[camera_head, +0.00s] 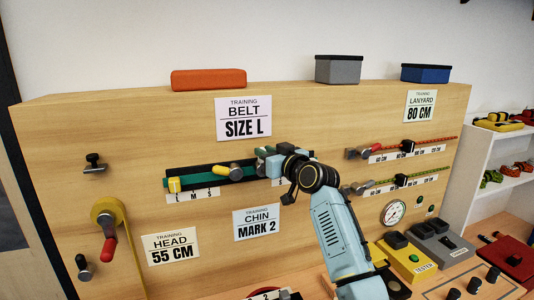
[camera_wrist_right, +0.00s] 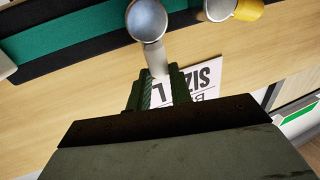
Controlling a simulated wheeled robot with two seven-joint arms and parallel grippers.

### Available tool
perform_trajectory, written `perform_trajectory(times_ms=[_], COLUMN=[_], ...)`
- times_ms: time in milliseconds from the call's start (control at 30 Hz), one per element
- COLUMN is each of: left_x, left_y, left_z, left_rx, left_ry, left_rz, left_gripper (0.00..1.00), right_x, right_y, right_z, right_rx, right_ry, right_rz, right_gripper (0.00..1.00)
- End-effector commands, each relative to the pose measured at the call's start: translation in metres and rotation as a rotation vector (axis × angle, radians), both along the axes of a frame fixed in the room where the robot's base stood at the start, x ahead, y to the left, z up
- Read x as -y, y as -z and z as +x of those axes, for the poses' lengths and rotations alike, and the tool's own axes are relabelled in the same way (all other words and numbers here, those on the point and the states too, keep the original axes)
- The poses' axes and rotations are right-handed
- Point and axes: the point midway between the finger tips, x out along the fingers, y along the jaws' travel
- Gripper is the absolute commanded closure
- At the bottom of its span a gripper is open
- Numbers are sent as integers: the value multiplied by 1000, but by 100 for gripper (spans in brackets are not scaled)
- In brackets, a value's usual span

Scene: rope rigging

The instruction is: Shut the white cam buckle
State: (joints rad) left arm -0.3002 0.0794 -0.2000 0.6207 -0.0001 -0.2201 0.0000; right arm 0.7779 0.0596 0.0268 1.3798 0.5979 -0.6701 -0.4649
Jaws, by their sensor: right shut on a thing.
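My right gripper (camera_head: 264,158) is at the right part of the green and black belt (camera_head: 205,177) on the upright board. In the right wrist view its dark fingers (camera_wrist_right: 154,90) are shut on the pale stem of a lever (camera_wrist_right: 156,58) with a rounded grey-white end (camera_wrist_right: 147,20), which I take as the white cam buckle's lever. The buckle's body is mostly hidden by my gripper and wrist, so its lever angle is unclear. My left gripper is not in view.
The belt sign (camera_head: 244,118) is above. A red-handled crank (camera_head: 108,247) is at left. Lanyard ropes (camera_head: 425,142) are at right.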

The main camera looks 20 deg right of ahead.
Motion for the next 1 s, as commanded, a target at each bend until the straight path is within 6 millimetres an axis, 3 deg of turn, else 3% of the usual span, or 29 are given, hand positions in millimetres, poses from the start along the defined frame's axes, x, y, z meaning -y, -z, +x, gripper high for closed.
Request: perform_trajectory(times_ms=[467,1000], left_x=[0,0], left_y=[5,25], left_z=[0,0], left_rx=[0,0], left_ry=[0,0], left_rz=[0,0], left_gripper=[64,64], right_x=[7,32], right_y=[2,15], right_z=[0,1], right_rx=[-3,-20], right_ry=[0,0], right_rz=[113,595], right_gripper=[100,100])
